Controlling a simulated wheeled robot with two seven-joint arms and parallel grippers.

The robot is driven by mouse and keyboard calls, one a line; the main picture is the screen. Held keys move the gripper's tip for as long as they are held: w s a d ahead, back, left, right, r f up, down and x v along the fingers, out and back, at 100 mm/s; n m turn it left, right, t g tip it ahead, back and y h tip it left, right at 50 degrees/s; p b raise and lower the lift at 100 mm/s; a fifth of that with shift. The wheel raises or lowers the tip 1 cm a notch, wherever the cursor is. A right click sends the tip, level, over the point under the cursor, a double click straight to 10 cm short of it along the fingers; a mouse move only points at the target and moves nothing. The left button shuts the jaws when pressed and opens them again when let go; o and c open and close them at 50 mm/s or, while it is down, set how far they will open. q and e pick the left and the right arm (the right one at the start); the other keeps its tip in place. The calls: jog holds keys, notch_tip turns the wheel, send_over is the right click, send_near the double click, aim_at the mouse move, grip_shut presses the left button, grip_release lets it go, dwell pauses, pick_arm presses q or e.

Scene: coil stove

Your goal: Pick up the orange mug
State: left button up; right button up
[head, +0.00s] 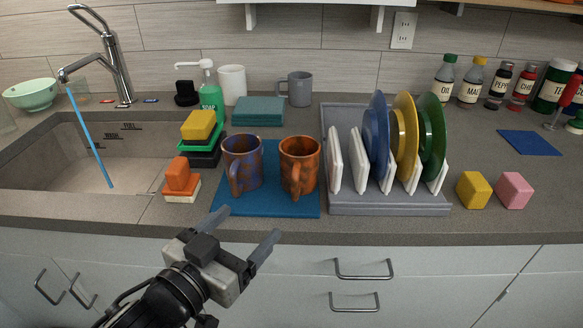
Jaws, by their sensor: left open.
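The orange mug (305,160) stands upright on a blue mat (272,207) on the counter, its handle facing front left. A purple-blue mug with orange patches (245,157) stands just left of it on the same mat, its handle also toward the front. My left gripper (248,232) is open and empty in front of the mat's near edge, low and to the left of the orange mug. It is apart from both mugs. My right gripper is not in the head view.
A grey dish rack (388,208) with colored plates stands close right of the orange mug. Left are a sink (60,165) with running water and an orange sponge (180,178). Folded teal cloths (258,110) lie behind the mugs. Yellow and pink blocks (514,190) sit right.

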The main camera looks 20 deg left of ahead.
pick_arm(q)
notch_tip(320, 180, up, 2)
jog(key=b, duration=0.5)
send_near(290, 160)
jog(key=shift+t+h, duration=0.3)
jog(key=shift+t, duration=0.1)
jog(key=w, duration=0.1)
jog(key=w+p, duration=0.1)
jog(key=w, duration=0.1)
jog(key=w+d+f, duration=0.1)
jog(key=shift+w+f+p, duration=0.1)
jog(key=shift+w+p, duration=0.15)
jog(key=shift+p, duration=0.05)
jog(key=x, duration=0.2)
jog(key=p+x, duration=0.1)
jog(key=x, duration=0.1)
jog(key=shift+w+a+r, duration=0.1)
jog(key=shift+w+r, duration=0.1)
jog(key=shift+w, duration=0.7)
jog(key=c, duration=0.8)
jog(key=shift+c, duration=0.8)
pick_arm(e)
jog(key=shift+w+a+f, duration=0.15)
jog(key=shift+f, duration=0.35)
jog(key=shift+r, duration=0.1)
